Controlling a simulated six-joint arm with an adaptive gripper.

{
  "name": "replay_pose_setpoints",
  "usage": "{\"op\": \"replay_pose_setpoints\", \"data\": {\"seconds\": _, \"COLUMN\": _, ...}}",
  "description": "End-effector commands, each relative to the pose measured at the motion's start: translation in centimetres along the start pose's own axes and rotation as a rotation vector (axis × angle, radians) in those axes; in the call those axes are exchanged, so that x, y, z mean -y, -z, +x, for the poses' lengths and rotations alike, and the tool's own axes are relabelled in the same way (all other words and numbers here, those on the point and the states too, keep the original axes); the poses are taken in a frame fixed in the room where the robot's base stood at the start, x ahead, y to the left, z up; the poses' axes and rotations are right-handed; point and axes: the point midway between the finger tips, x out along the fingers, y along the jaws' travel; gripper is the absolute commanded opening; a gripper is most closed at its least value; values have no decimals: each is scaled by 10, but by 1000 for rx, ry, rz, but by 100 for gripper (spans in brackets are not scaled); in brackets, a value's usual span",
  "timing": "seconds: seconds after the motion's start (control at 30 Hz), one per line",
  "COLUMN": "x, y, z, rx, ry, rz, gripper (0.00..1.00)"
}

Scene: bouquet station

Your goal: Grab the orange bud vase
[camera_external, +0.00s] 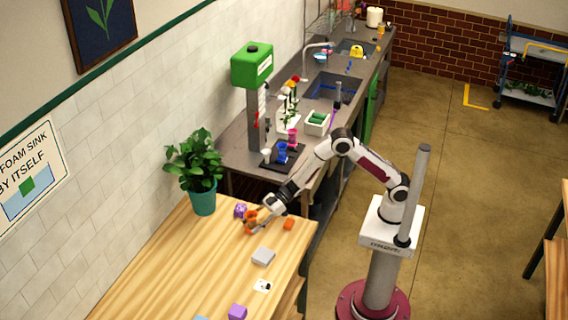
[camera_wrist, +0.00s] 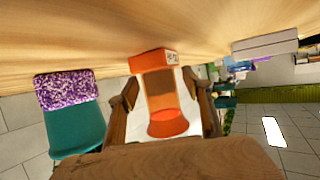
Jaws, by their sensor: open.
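The orange bud vase (camera_wrist: 165,92) is in the middle of the wrist view, which looks upside down. It has a see-through orange body, with a solid orange block-like part bearing a small label at the top of the picture. My gripper (camera_wrist: 161,86) is open, with one brown finger on each side of the vase. I cannot tell whether either finger touches it. In the external view my gripper (camera_external: 257,217) is low over the wooden table, and the orange vase (camera_external: 249,229) is partly hidden by it.
A small orange block (camera_external: 289,224) lies to the right. A grey block (camera_external: 263,257), a white card (camera_external: 262,286) and a purple block (camera_external: 237,312) lie nearer on the table (camera_external: 185,270).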

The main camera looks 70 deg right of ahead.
Motion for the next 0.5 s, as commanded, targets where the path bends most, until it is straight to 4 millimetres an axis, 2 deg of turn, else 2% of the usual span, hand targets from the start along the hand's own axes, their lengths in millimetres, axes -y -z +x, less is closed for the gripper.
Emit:
{"op": "replay_pose_setpoints", "data": {"seconds": 0.1, "x": 0, "y": 0, "z": 0, "rx": 0, "ry": 0, "rz": 0, "gripper": 50}}
{"op": "replay_pose_setpoints", "data": {"seconds": 0.3, "x": 0, "y": 0, "z": 0, "rx": 0, "ry": 0, "rz": 0, "gripper": 0}}
{"op": "replay_pose_setpoints", "data": {"seconds": 0.5, "x": 0, "y": 1, "z": 0, "rx": -2, "ry": 0, "rz": -1, "gripper": 0}}
